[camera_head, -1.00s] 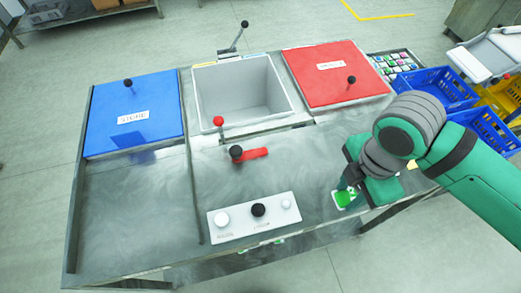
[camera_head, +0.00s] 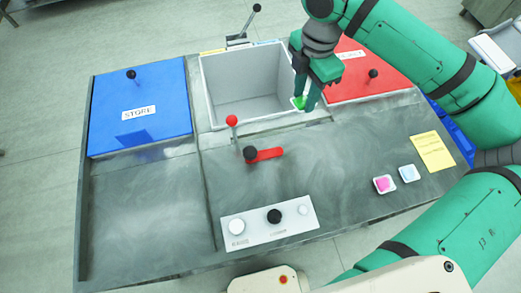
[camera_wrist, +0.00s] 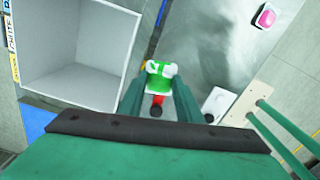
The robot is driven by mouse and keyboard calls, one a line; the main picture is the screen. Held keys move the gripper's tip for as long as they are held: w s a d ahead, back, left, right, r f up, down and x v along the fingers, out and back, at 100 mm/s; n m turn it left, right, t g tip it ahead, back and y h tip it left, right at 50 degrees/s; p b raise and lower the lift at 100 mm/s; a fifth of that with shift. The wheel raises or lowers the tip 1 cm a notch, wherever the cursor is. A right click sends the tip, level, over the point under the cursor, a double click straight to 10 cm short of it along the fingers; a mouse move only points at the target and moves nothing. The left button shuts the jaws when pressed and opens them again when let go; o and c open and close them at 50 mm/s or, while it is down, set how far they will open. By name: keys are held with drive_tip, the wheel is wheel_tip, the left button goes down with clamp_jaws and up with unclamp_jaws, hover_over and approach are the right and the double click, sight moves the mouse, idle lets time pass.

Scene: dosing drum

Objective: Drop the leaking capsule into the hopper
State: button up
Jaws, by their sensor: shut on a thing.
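My gripper (camera_head: 313,97) is shut on a green-and-white capsule (camera_head: 299,102) near the front right corner of the open grey hopper (camera_head: 207,92). In the wrist view the capsule (camera_wrist: 160,80) sits between the two fingers, and the hopper (camera_wrist: 75,50) is open to its left. The hopper looks empty. I cannot tell from the head view whether the capsule is over the hopper's rim or just beside it. A pink capsule (camera_head: 385,184) and a pale blue capsule (camera_head: 408,173) lie on the table at right.
A blue STORE lid (camera_head: 150,90) is left of the hopper and a red lid (camera_head: 350,85) right of it. A red-knobbed lever (camera_head: 232,122) and a black-knobbed red handle (camera_head: 265,155) stand in front. A button panel (camera_head: 268,222) and a yellow note (camera_head: 432,151) are on the table.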

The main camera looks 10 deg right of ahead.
drive_tip(key=w+a+r+m, duration=0.1)
drive_tip(key=w+a+r, duration=0.1)
drive_tip(key=w, duration=1.2)
drive_tip(key=w+a+f+m, duration=0.1)
drive_tip(key=w+a+f, duration=0.1)
drive_tip(key=w, duration=0.3)
drive_tip(key=w+a+f, duration=0.2)
drive_tip(key=w+a, duration=0.1)
drive_tip(key=w, duration=0.2)
wheel_tip(320, 180, down, 6)
drive_tip(key=shift+d, duration=0.25)
drive_tip(key=o, duration=1.1)
drive_tip(key=shift+r, duration=0.1)
wheel_tip(320, 180, up, 11)
drive_tip(key=shift+f, duration=0.15)
